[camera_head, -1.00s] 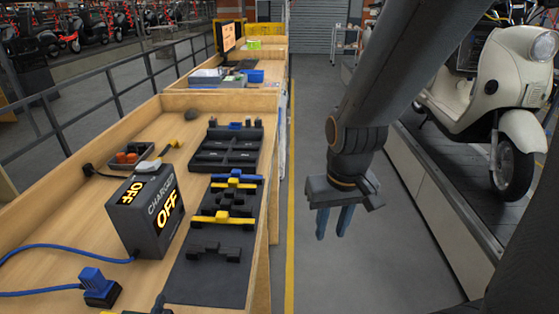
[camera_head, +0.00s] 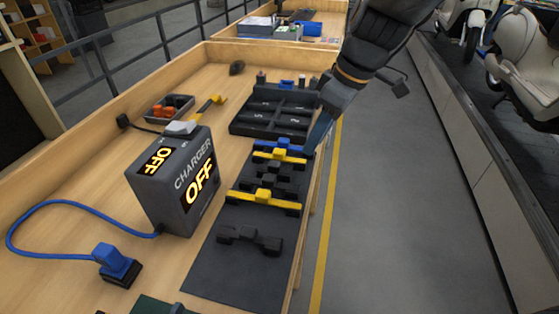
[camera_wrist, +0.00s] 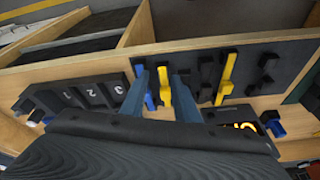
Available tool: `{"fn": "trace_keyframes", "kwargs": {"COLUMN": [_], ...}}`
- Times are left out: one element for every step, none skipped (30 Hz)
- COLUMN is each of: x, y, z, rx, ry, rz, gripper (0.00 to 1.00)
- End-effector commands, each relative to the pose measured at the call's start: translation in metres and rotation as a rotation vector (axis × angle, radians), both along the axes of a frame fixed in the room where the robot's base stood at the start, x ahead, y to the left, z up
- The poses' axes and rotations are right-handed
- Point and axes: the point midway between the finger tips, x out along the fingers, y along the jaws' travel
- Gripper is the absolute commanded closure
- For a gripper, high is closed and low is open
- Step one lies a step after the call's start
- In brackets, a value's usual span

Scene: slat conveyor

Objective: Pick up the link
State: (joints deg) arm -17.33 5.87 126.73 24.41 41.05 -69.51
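A blue bar (camera_head: 284,146) and a yellow bar (camera_head: 276,156) lie close together across black holders on a dark mat (camera_head: 222,273). Another yellow bar (camera_head: 264,197) lies nearer on the mat. I cannot tell which bar is the link. My gripper (camera_head: 318,132) is at the right edge of the workbench, beside the blue bar's right end. In the wrist view my gripper (camera_wrist: 160,73) has its two blue fingers apart, with the blue bar (camera_wrist: 150,100) and the yellow bar (camera_wrist: 165,86) showing between them. It appears empty. The other yellow bar (camera_wrist: 225,78) is to their right.
A black numbered tray (camera_head: 275,112) stands behind the bars. A charger box (camera_head: 178,185) reading OFF stands left of the mat, with a blue-cabled plug (camera_head: 115,263). An empty black holder (camera_head: 250,238) is nearest. The bench has a raised wooden rim. The aisle (camera_head: 400,220) is clear.

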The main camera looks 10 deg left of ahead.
Motion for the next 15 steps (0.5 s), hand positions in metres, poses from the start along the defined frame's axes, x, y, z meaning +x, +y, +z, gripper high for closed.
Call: {"fn": "trace_keyframes", "kwargs": {"x": [0.003,0.003,0.004,0.004,0.004,0.004,0.004,0.004,0.004,0.004,0.004,0.004,0.004,0.003,0.003], "y": [0.016,0.023,0.032,0.037,0.042,0.047,0.049,0.052,0.054,0.056,0.057,0.059,0.060,0.061,0.063], "z": [0.004,0.006,0.009,0.011,0.013,0.015,0.015,0.016,0.014,0.013,0.011,0.007,0.004,0.001,-0.003], "rx": [0.018,0.028,0.039,0.046,0.053,0.058,0.063,0.066,0.069,0.070,0.070,0.070,0.070,0.070,0.070], "ry": [-0.016,-0.025,-0.036,-0.042,-0.048,-0.055,-0.058,-0.062,-0.063,-0.063,-0.064,-0.064,-0.064,-0.062,-0.062], "rz": [0.073,0.113,0.156,0.185,0.210,0.237,0.251,0.261,0.271,0.275,0.279,0.280,0.279,0.278,0.278], "gripper": [0.72,0.72,0.72,0.72,0.72,0.72,0.72,0.72,0.72,0.72,0.72,0.72,0.72,0.72,0.72]}}
